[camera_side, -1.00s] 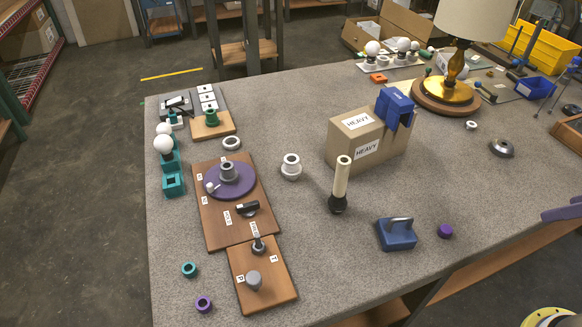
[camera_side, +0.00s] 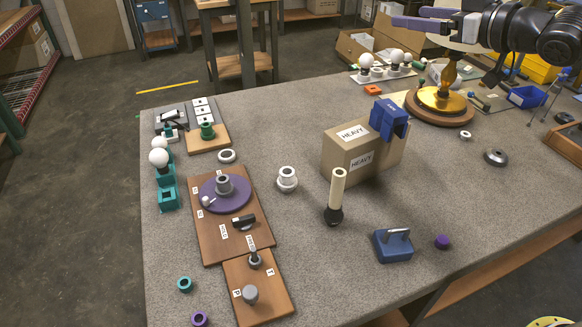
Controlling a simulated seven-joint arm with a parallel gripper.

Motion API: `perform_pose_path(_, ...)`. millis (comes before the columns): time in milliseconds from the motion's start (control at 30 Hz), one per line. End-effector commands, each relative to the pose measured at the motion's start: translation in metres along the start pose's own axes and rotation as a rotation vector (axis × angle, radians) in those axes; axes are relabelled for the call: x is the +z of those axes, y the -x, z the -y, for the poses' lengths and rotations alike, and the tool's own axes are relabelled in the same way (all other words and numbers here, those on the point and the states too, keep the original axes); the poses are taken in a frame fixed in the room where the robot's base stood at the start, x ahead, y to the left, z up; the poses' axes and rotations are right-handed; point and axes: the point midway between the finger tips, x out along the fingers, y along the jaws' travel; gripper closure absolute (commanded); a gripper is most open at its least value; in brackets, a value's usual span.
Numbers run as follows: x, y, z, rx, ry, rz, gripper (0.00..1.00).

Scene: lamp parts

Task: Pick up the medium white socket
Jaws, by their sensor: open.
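A smaller white ring (camera_side: 465,135) lies far right. Which one counts as medium is not marked. My gripper (camera_side: 408,17), with purple fingers, is at the top right, in front of the lamp's shade and far from the white socket. It is open and nothing shows between its fingers.
A cardboard box (camera_side: 349,157) marked HEAVY, with a blue clamp (camera_side: 389,118), stands right of the socket. A cream tube (camera_side: 337,187) stands upright in a black base. A brown board (camera_side: 209,240) with a purple disc (camera_side: 238,195) lies left. A brass lamp (camera_side: 440,101) stands behind.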

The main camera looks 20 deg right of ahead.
Motion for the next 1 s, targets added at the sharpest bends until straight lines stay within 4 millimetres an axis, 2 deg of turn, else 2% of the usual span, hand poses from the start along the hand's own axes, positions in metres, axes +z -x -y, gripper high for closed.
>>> perform_pose_path(33, 0.007, -0.031, 0.016, -0.057, 0.014, -0.011, 0.21)
perform_pose_path(167, 0.031, -0.093, 0.060, -0.209, 0.043, -0.045, 0.21)
perform_pose_path(267, 0.067, -0.134, 0.099, -0.327, 0.056, -0.043, 0.21)
perform_pose_path(367, 0.116, -0.167, 0.137, -0.433, 0.063, -0.015, 0.21)
perform_pose_path(400, 0.137, -0.177, 0.150, -0.466, 0.067, 0.004, 0.21)
perform_pose_path(500, 0.190, -0.194, 0.176, -0.522, 0.074, 0.066, 0.21)
perform_pose_path(633, 0.240, -0.201, 0.196, -0.552, 0.067, 0.138, 0.21)
perform_pose_path(700, 0.257, -0.201, 0.201, -0.561, 0.063, 0.163, 0.21)
perform_pose_path(1000, 0.289, -0.204, 0.210, -0.571, 0.063, 0.179, 0.21)
